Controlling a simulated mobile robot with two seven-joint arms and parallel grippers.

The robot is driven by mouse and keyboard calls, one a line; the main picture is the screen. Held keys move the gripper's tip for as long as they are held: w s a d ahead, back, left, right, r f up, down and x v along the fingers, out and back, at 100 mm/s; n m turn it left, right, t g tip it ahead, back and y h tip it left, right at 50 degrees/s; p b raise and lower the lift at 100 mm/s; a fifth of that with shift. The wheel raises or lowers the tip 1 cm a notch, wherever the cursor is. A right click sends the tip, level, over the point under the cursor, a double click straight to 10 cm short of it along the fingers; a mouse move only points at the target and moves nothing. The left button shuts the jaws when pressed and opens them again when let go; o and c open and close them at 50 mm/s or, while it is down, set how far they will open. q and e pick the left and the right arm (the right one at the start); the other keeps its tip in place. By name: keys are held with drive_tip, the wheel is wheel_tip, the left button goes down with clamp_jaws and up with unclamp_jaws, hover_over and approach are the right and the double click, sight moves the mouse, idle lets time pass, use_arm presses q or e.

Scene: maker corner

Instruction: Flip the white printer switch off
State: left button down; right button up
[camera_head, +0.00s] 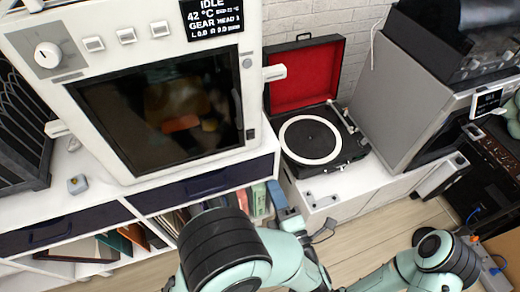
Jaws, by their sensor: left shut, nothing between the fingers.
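The white printer (130,100) stands on the counter at the left, with a dark front window, a round knob (48,55), several small buttons (127,36) and a display (212,17) reading IDLE. A white block (274,72) sticks out from its right side. I cannot tell for certain which part is its switch. My left arm comes in at the bottom.
An open record player (310,140) with a red-lined lid stands right of the printer. A grey machine (405,105) with a small display stands further right. Books (135,237) fill the shelf below.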

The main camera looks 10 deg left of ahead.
sight(252, 135)
use_arm(q)
drive_tip(key=x, duration=1.4)
use_arm(e)
drive_tip(key=shift+s+a+r, duration=0.15)
drive_tip(key=shift+s+r, duration=0.1)
drive_tip(key=shift+s, duration=0.05)
